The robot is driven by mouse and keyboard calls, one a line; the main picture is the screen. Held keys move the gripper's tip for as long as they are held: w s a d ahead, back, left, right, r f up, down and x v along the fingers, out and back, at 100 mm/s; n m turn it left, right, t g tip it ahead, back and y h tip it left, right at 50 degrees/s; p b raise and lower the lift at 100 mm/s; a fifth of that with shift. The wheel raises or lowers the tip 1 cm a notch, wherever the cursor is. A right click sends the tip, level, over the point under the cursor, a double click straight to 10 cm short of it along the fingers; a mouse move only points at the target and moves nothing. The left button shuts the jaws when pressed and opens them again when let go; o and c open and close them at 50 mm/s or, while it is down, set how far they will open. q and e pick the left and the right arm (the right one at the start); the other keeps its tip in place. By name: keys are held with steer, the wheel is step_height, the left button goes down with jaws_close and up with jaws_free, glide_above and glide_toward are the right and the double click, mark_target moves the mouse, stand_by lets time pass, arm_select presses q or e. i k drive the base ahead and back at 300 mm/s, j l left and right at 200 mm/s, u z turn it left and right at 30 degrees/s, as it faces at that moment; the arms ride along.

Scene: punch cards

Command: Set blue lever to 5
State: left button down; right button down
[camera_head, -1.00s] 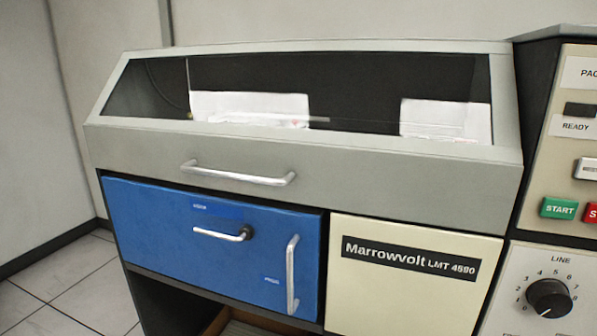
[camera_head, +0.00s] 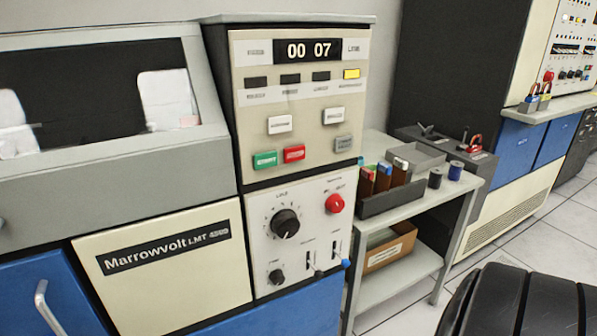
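A small lever with a blue knob (camera_head: 346,263) sticks out at the lower right of the cream control panel (camera_head: 262,262). The scale marks by the levers are too small to read, so the blue lever's setting cannot be told. The display (camera_head: 307,50) above reads 00 07. Neither of my grippers is in view.
A large black dial (camera_head: 285,224) and a red button (camera_head: 335,203) sit above the levers. A grey side table (camera_head: 447,197) with card holders and spools stands close to the right.

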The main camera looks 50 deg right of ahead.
mark_target(346, 262)
steer(key=z, duration=1.95)
